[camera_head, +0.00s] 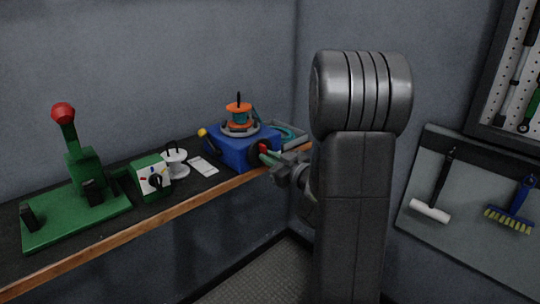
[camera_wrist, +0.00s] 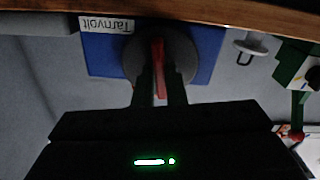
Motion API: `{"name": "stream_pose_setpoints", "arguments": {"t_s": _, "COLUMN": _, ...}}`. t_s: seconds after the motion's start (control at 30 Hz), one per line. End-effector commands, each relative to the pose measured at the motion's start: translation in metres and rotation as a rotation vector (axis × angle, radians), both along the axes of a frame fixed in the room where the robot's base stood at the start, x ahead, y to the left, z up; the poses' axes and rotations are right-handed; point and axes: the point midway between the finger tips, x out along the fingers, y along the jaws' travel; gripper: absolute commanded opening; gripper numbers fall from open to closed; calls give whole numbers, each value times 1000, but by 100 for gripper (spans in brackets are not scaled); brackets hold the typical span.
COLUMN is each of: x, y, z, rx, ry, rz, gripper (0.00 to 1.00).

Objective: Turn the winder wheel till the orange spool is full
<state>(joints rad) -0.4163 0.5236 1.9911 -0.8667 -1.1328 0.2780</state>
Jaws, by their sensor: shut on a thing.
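The winder (camera_head: 238,150) is a blue box on the shelf near the corner. On its top sits the orange spool (camera_head: 239,110), with a teal band of wound material around its middle. The dark round winder wheel (camera_wrist: 184,56) is on the box's front face, with a red handle (camera_wrist: 158,66) across it. My gripper (camera_head: 270,158) is at the wheel in the head view. In the wrist view my gripper's fingers (camera_wrist: 160,85) are closed around the red handle. My gripper hides part of the wheel in both views.
Left of the winder are a white label card (camera_head: 203,166), a white spool stand (camera_head: 174,162), a green dial box (camera_head: 152,178) and a green lever unit (camera_head: 78,200) with a red knob. A grey tray (camera_head: 290,134) with teal coil is behind. A brush board (camera_head: 478,240) hangs right.

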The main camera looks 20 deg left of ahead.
Motion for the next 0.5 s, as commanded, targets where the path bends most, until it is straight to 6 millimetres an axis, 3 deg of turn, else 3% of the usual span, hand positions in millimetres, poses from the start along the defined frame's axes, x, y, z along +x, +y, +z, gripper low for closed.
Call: {"name": "stream_pose_setpoints", "arguments": {"t_s": 0.5, "x": 0, "y": 0, "z": -1, "rx": 67, "ry": 169, "rz": -1, "gripper": 0}}
